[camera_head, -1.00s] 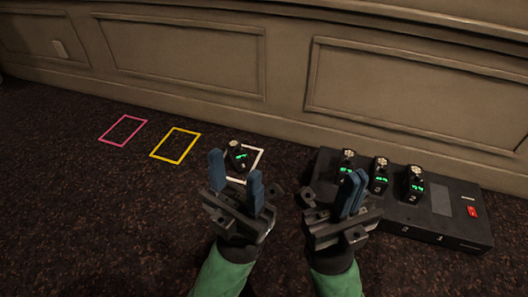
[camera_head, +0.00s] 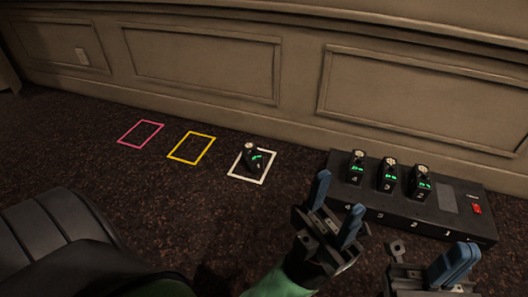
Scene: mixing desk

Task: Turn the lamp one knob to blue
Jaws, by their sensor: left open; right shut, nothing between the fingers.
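A black desk box (camera_head: 400,222) stands at the right with three small black units on top: a left one (camera_head: 357,170), a middle one (camera_head: 389,177) and a right one (camera_head: 421,185). Each has a pale knob and small green lit marks. A similar black unit (camera_head: 252,160) stands apart inside a white outline. I cannot tell which knob belongs to lamp one, and no blue light shows. My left gripper (camera_head: 336,208) is open and empty, in front of the box's left end in the picture. My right gripper (camera_head: 453,266) is shut and empty, in front of the box's right part.
A red switch (camera_head: 477,209) and a grey panel (camera_head: 447,198) are on the box's right end. The white outline (camera_head: 238,177), yellow outline (camera_head: 178,158) and pink outline (camera_head: 126,142) lie on the dark surface. A panelled wall (camera_head: 300,105) runs behind.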

